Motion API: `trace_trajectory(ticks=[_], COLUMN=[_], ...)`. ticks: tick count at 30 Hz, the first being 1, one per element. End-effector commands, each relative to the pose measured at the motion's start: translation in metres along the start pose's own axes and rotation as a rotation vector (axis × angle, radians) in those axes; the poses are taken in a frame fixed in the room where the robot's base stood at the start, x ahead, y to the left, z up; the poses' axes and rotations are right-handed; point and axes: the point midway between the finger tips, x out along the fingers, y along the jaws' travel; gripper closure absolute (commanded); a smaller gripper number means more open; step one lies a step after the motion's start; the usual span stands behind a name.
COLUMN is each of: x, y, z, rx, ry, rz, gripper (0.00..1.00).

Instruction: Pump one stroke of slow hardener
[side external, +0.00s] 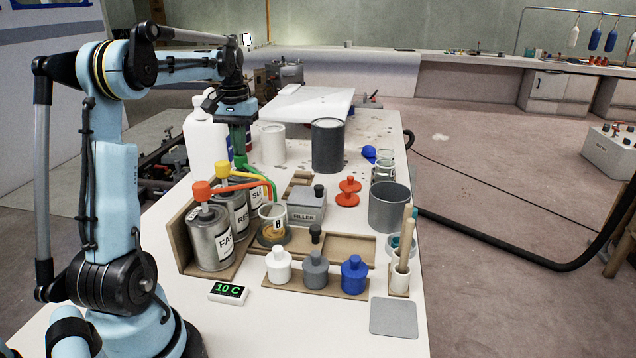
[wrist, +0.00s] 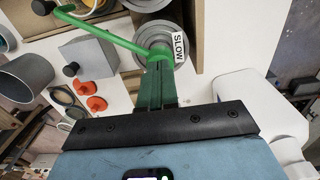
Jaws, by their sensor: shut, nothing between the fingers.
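The slow hardener can (wrist: 182,62), labelled SLOW, shows in the wrist view with its green pump head and long green spout (wrist: 98,32). In the side view the SLOW can (side external: 256,188) stands at the back of the row, mostly hidden, and its green spout (side external: 262,173) curves towards a cup marked B (side external: 265,226). My gripper (side external: 239,153) points down over the green pump head with its green fingers shut and empty. In the wrist view the fingertips (wrist: 158,62) overlap the green head; I cannot tell whether they touch it.
The FAST can (side external: 210,240) with an orange pump and the RESIN can with a yellow pump (side external: 223,170) stand in front. A filler box (side external: 306,207) is right of the cup. White, grey and blue bottles (side external: 315,270) stand in front. A white jug (side external: 203,140) stands behind the cans.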

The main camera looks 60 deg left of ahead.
Motion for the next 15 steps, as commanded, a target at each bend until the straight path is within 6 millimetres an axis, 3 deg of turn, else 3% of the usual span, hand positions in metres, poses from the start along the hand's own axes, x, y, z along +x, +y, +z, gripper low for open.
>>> trace_trajectory(ticks=[15], x=[-0.028], y=[0.0], z=[0.0], rx=[0.0], ry=[0.0], rz=[0.0], gripper=[1.0])
